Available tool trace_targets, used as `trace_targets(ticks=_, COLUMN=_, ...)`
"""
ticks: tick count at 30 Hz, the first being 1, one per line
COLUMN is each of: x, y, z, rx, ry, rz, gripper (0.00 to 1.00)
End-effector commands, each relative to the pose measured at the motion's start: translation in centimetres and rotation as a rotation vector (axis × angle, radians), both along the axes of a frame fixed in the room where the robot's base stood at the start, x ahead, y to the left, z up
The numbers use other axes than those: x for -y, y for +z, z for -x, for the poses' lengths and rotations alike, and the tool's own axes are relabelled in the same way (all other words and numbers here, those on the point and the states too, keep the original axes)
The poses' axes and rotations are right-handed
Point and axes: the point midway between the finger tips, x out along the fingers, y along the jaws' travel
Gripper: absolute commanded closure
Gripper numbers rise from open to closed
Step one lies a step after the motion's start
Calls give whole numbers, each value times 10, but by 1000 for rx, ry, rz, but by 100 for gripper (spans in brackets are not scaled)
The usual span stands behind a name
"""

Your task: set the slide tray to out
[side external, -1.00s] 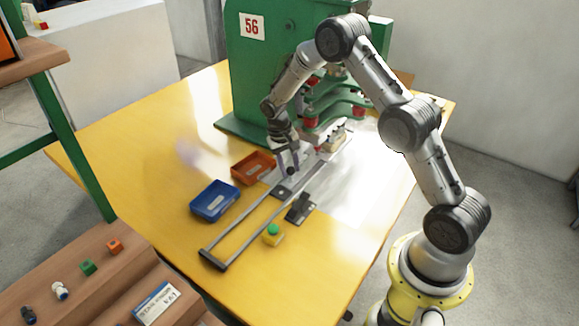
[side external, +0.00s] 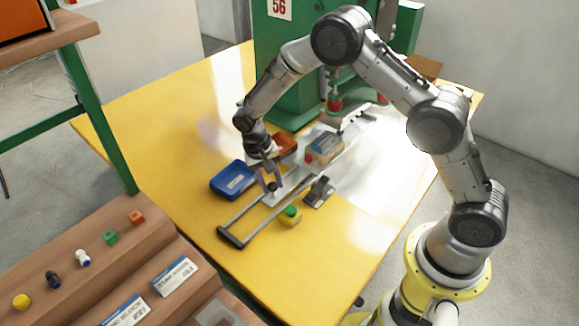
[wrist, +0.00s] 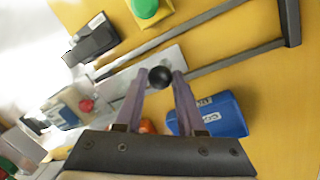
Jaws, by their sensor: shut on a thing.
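The slide tray (side external: 294,178) is a flat grey plate on two long rails, with a black ball knob (wrist: 160,77) at its front end. A pale block with a blue label (side external: 326,147) and a red knob rides on the plate, clear of the green press. My gripper (side external: 272,185) is shut on the black knob, its two purple-grey fingers on either side of it in the wrist view (wrist: 159,80). Bare rail runs on from the knob to the dark end bar (side external: 230,238) at the front.
A blue bin (side external: 226,186) and an orange bin (side external: 288,144) stand left of the rails. A yellow box with a green button (side external: 291,211) and a dark bracket (side external: 319,191) stand on the right. The green press (side external: 285,70) is behind. Yellow tabletop in front is clear.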

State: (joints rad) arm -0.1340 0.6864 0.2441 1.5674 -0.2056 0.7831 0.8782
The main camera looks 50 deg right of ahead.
Motion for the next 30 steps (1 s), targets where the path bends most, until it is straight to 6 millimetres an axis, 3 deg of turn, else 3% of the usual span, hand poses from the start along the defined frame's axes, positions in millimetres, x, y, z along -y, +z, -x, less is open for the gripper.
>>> trace_targets(ticks=1, x=-16, y=1, z=0, rx=2, ry=5, rz=-1, gripper=100)
trace_targets(ticks=6, x=-59, y=1, z=0, rx=2, ry=4, rz=-1, gripper=100)
trace_targets(ticks=13, x=-102, y=1, z=-1, rx=3, ry=3, rz=-2, gripper=100)
trace_targets(ticks=21, x=-126, y=2, z=-1, rx=3, ry=-1, rz=-2, gripper=100)
trace_targets(ticks=30, x=-131, y=2, z=-1, rx=5, ry=-2, rz=-5, gripper=100)
